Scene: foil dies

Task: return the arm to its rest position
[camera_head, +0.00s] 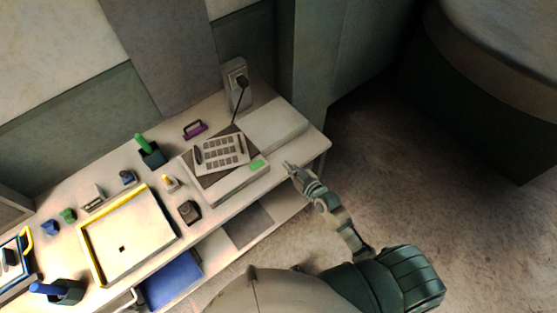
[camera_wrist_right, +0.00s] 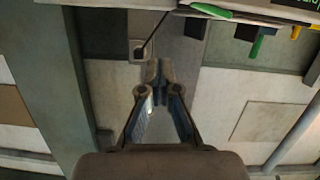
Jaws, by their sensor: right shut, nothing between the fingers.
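My right arm comes in from the lower right in the head view. Its gripper (camera_head: 290,168) is just off the front right edge of the bench (camera_head: 312,143), apart from the things on it. In the right wrist view the two fingers (camera_wrist_right: 158,72) meet at their tips, shut with nothing between them. My left gripper is in neither view.
The bench holds a grey device with a keypad sheet (camera_head: 222,152), a yellow-edged tray (camera_head: 165,212), a green-handled tool in a dark holder (camera_head: 151,156) and a purple-handled item (camera_head: 195,129). Floor (camera_head: 400,190) right of the bench is clear.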

